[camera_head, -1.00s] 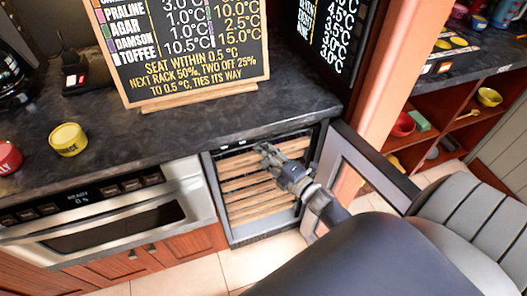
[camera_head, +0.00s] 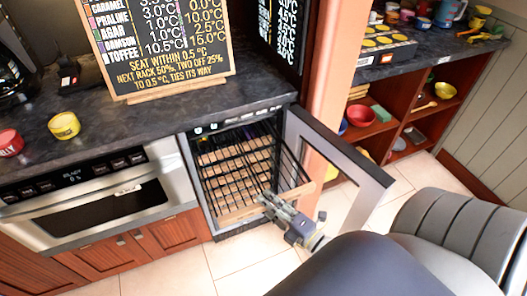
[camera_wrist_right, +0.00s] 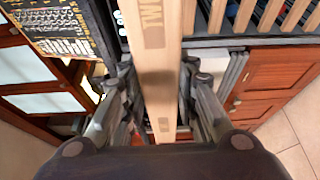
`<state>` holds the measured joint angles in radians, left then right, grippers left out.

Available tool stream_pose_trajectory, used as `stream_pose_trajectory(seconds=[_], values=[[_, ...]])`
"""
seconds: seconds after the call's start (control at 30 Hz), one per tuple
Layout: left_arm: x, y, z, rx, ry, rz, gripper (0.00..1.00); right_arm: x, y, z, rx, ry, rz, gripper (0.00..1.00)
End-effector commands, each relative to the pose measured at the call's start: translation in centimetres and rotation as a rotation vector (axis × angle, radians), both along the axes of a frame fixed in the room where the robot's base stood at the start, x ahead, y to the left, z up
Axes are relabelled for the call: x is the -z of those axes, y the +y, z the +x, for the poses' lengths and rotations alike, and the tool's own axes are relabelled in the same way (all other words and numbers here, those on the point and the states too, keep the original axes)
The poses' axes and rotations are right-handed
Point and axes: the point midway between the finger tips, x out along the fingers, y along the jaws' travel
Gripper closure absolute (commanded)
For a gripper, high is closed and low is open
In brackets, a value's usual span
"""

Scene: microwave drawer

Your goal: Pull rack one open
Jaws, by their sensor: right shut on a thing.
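A wire rack (camera_head: 240,160) with a pale wooden front bar (camera_head: 238,213) extends out of the open cabinet (camera_head: 200,190) below the counter. My right gripper (camera_head: 266,201) is at the right part of this bar, outside the cabinet. In the right wrist view, the bar (camera_wrist_right: 157,75) runs between the two fingers of my right gripper (camera_wrist_right: 158,95), which are shut on it. The bar carries dark lettering that I cannot read for sure. Wooden slats of other racks (camera_wrist_right: 290,15) show at the upper right there. My left gripper is not in view.
The cabinet's glass door (camera_head: 345,160) stands open to the right of the rack. An oven (camera_head: 105,205) is on the left. A chalkboard (camera_head: 160,50) stands on the dark counter (camera_head: 110,115). Tiled floor (camera_head: 235,255) is clear in front of the cabinet.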

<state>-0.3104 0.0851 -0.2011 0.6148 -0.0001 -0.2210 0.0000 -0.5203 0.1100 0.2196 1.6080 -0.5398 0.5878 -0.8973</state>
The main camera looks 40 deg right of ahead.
Motion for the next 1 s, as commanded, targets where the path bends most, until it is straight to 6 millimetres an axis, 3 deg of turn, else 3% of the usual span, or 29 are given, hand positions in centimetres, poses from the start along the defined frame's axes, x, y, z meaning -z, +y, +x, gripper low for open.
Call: stream_pose_trajectory(seconds=[0.1, 0.2, 0.6, 0.63, 0.7, 1.0], values=[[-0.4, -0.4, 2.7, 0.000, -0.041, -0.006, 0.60, 0.1, 0.3, -1.2, -0.001, 0.004, 0.001, 1.00], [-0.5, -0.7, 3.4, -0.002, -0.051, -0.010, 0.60, 0.1, 0.5, -1.7, -0.001, 0.003, 0.001, 1.00], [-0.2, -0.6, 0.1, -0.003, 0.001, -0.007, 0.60, 0.1, 0.5, -1.9, -0.001, 0.002, 0.000, 1.00], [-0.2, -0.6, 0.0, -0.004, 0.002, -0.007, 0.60, 0.1, 0.5, -1.8, -0.001, 0.002, 0.001, 0.66], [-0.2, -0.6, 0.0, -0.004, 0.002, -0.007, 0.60, 0.1, 0.5, -1.8, -0.001, 0.002, 0.001, 0.52], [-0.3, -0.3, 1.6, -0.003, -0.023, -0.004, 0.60, 0.1, 0.5, -1.8, -0.001, 0.002, 0.001, 0.52]])
